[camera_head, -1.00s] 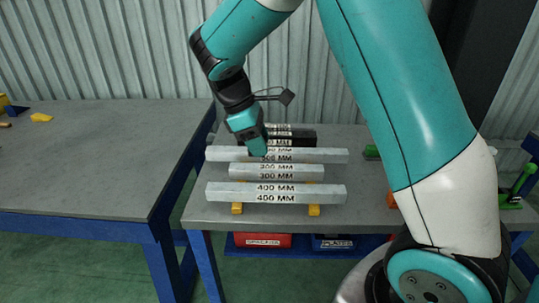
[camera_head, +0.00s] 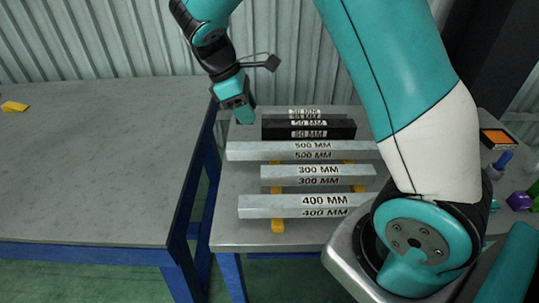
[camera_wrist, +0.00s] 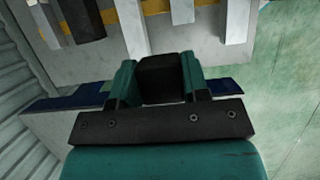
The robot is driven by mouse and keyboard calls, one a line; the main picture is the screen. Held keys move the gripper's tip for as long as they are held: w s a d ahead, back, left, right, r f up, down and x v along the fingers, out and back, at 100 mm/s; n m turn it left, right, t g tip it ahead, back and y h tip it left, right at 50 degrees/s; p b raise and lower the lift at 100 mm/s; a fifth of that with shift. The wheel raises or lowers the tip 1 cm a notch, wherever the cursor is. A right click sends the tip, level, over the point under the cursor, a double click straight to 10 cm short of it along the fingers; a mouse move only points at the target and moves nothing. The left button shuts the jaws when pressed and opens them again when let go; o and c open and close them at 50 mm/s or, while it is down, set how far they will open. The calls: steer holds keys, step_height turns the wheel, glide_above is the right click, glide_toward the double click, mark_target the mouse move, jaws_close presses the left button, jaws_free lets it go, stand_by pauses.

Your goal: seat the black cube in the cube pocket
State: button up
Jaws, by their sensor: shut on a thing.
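The black cube (camera_wrist: 160,76) sits between the teal fingers of my gripper (camera_wrist: 159,80) in the wrist view, and the gripper is shut on it. In the head view my gripper (camera_head: 243,112) is near the back left corner of the bench, left of the black bars. The cube cannot be made out in the head view. I cannot make out the cube pocket in either view.
Grey bars labelled 500 MM (camera_head: 300,151), 300 MM (camera_head: 320,176) and 400 MM (camera_head: 300,206) lie on the bench (camera_head: 232,232). Black bars (camera_head: 308,130) lie behind. The left table (camera_head: 90,160) is mostly clear, with a yellow block (camera_head: 14,106). A gap separates the tables.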

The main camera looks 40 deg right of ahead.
step_height(320, 180, down, 17)
steer(key=shift+r, duration=0.1)
stand_by(0.3)
steer(key=shift+f, duration=0.65)
steer(key=o, duration=0.7)
steer(key=shift+c, duration=0.2)
steer(key=shift+r, duration=0.1)
